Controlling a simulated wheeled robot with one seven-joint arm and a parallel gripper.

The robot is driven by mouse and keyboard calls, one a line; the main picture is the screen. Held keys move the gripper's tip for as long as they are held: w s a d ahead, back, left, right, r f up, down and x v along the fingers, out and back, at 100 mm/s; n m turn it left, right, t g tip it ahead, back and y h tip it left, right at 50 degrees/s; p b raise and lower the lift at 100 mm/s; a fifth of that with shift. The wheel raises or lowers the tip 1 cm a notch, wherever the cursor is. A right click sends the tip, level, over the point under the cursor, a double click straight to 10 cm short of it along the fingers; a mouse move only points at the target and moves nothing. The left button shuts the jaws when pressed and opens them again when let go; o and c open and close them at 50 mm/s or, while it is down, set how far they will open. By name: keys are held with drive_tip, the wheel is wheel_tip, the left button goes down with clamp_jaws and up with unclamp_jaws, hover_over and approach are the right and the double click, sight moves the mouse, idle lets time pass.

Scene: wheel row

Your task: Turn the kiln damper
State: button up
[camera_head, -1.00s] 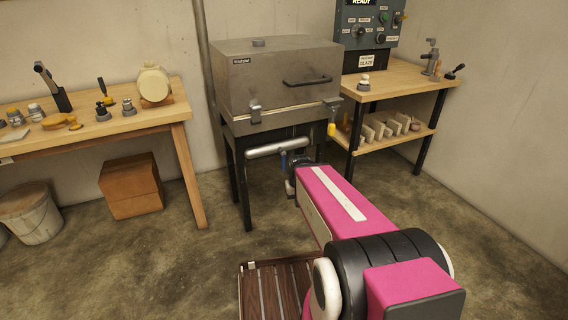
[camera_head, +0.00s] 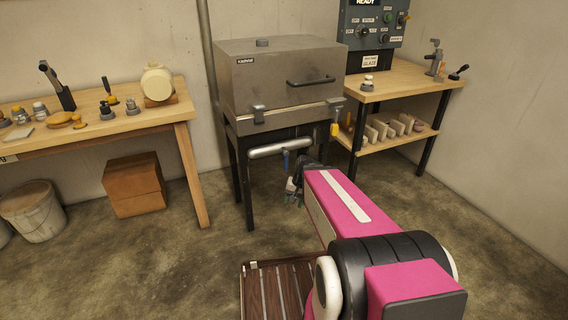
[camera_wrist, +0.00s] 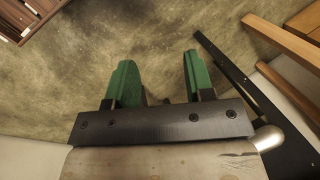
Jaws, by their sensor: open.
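The kiln (camera_head: 280,85) is a grey metal box with a closed lid, standing on black legs. A silver pipe (camera_head: 280,149) runs below its front, with a blue handle (camera_head: 285,160) hanging from it. A yellow-ended handle (camera_head: 335,129) hangs at the kiln's right front corner. I cannot tell for certain which handle is the damper. My gripper (camera_head: 292,195) is below the pipe and apart from the handles, partly hidden by my arm. In the wrist view its green fingers (camera_wrist: 160,82) are spread with nothing between them, and the rounded pipe end (camera_wrist: 267,137) shows beside its base.
A wooden bench (camera_head: 150,118) with tools stands to the left, with a cardboard box (camera_head: 132,185) and a bucket (camera_head: 31,212) below. A shelved table (camera_head: 405,80) stands right of the kiln under a control panel (camera_head: 376,22). A slatted wooden board (camera_head: 275,290) lies in front.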

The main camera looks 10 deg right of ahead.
drive_tip(key=w+a+f+m+t+y, duration=0.1)
drive_tip(key=w+a+f+m+y, duration=0.15)
drive_tip(key=w+m+y, duration=0.35)
drive_tip(key=m+t+y, duration=0.5)
drive_tip(key=m+t, duration=0.6)
drive_tip(key=m, duration=0.6)
approach(286, 161)
drive_tip(key=w+f, duration=0.1)
drive_tip(key=w, duration=0.1)
drive_tip(key=x, duration=1.1)
drive_tip(key=shift+s+a+f, duration=0.15)
drive_tip(key=shift+s+f, duration=0.05)
drive_tip(key=shift+f, duration=0.1)
clamp_jaws()
